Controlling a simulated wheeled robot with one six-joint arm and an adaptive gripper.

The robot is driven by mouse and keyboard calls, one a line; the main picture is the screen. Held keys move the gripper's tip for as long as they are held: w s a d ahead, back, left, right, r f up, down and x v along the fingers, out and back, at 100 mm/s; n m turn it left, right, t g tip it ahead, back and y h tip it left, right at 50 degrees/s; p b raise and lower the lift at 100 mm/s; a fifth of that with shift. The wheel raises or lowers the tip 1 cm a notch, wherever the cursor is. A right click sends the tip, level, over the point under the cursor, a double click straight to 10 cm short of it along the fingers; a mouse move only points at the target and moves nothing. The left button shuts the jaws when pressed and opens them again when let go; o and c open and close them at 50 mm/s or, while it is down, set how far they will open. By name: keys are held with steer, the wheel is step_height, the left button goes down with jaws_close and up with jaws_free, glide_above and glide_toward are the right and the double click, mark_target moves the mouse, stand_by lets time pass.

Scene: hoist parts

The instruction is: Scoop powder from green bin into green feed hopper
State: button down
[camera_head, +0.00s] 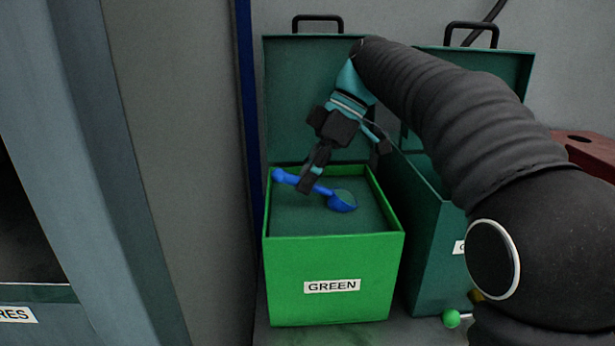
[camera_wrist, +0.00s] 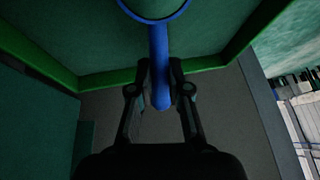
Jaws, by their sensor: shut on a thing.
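The green bin (camera_head: 335,268), labelled GREEN, stands open with its dark lid raised behind it. Dark green powder (camera_head: 325,218) fills it below the rim. My gripper (camera_head: 306,186) is shut on the handle of a blue scoop (camera_head: 341,203), at the bin's left part. The scoop's bowl points right, and its inside looks dark green like the powder; I cannot tell whether it is loaded or touching the powder. In the wrist view the fingers (camera_wrist: 160,88) flank the blue handle (camera_wrist: 159,50), with the bowl at the top edge. I see no green feed hopper.
A darker teal bin (camera_head: 430,235) with a raised lid stands close on the right, partly hidden by my arm. A green ball (camera_head: 451,319) is low beside it. A dark red box (camera_head: 588,153) is at far right. A grey wall and blue post (camera_head: 246,110) stand left.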

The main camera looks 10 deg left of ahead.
steer(key=shift+r+p, duration=3.35)
steer(key=shift+r, duration=0.15)
steer(key=shift+s, duration=0.1)
